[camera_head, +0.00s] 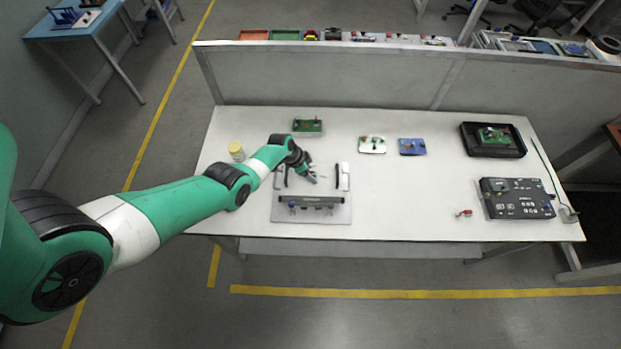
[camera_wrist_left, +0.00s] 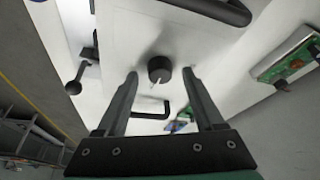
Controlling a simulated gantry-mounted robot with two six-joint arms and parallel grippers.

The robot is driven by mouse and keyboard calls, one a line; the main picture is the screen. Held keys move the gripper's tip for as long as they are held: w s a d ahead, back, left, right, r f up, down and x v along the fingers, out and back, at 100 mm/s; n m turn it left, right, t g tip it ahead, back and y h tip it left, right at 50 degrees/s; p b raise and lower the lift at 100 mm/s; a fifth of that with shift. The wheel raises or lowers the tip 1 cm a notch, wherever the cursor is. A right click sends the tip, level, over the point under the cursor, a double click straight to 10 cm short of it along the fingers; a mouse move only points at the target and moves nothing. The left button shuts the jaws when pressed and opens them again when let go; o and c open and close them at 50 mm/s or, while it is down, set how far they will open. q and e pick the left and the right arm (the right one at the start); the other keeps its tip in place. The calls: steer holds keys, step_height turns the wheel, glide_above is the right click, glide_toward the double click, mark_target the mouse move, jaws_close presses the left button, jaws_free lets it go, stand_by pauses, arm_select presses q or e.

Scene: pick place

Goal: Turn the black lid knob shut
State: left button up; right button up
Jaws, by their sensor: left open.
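The black lid knob (camera_wrist_left: 160,68) is round and sits on a pale flat plate (camera_wrist_left: 125,35) in the left wrist view. My left gripper (camera_head: 312,178) is open over a grey fixture (camera_head: 283,215) on the table. In the left wrist view its two fingers appear on either side of the knob, with gaps to both. I cannot tell whether the fingertips are down at the knob's height. In the head view the knob cannot be made out near the gripper. My right gripper is not in view.
Black handles (camera_wrist_left: 215,9) stand on the fixture near the knob. A yellow-capped jar (camera_head: 237,151) and a green circuit board (camera_head: 307,126) stand close to my left arm. A black control box (camera_head: 517,198) and a black tray (camera_head: 475,150) are at the right. The table's middle right is mostly clear.

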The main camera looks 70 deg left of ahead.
arm_select(q)
steer(key=shift+w+f, duration=0.1)
steer(key=shift+f, duration=0.2)
steer(key=shift+r, duration=0.1)
jaws_close()
